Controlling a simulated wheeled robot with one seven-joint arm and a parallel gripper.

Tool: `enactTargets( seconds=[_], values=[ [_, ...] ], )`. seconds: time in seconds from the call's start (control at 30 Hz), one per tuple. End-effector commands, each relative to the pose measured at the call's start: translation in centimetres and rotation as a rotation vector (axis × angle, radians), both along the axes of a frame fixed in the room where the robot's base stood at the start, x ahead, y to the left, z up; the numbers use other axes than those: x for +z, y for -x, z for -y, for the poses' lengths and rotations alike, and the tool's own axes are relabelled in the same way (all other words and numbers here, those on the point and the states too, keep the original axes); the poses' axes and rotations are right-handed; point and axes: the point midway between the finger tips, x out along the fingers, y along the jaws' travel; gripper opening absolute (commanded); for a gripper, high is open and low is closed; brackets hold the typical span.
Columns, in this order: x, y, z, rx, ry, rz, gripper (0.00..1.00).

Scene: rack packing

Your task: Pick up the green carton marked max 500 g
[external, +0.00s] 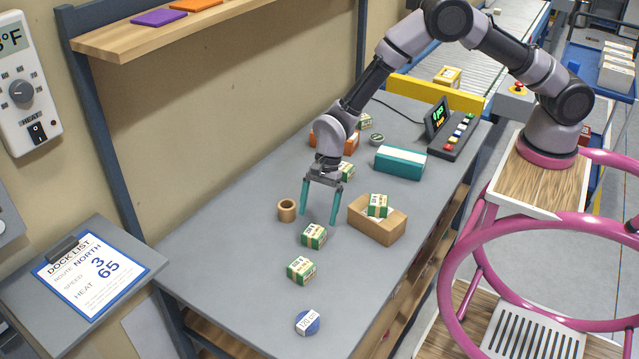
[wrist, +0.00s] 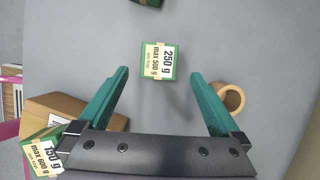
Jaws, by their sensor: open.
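A green-banded carton (wrist: 158,62) in the wrist view reads "250 g" and "max 500 g". It lies on the grey table just beyond and between my fingertips, apart from both. It appears to be the carton (external: 314,236) just in front of my gripper in the external view. My gripper (external: 319,218) points down above the table, open and empty; its teal fingers (wrist: 160,76) are spread wide. A similar carton (wrist: 45,157), marked "150 g" and seemingly "max 600 g", sits on the brown cardboard box (external: 376,230).
A tape roll (external: 287,210) stands left of my gripper. Behind are a green carton (external: 346,172), a teal box (external: 400,162) and an orange box (external: 351,145). The table's left front is clear.

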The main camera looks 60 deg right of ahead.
Motion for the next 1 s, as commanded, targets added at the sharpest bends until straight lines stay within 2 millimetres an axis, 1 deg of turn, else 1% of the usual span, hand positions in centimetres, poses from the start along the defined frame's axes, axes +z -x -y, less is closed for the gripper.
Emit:
enactTargets(
  seconds=[0.03,0.17,0.23,0.4,0.5,0.6,0.8,0.87,0.9,0.97,1.0],
  values=[
    [-0.5,0.0,-0.2,0.000,0.000,0.000,1.00],
    [-1.3,0.1,-0.5,0.001,0.001,0.000,1.00],
    [-1.9,0.2,-0.9,0.002,0.001,0.000,1.00],
    [-4.2,0.5,-2.3,0.002,0.001,0.001,1.00],
    [-5.2,0.5,-2.7,0.002,0.000,0.001,1.00],
    [-5.6,0.5,-2.9,0.001,-0.001,0.002,1.00],
    [-5.5,0.4,-2.9,0.001,-0.001,0.003,1.00],
    [-5.5,0.4,-2.8,0.001,-0.001,0.003,0.77],
    [-5.5,0.4,-2.8,0.001,-0.001,0.003,0.62],
    [-5.5,0.4,-2.8,0.001,0.000,0.003,0.39],
    [-5.5,0.4,-2.8,0.001,0.000,0.003,0.23]
  ],
)
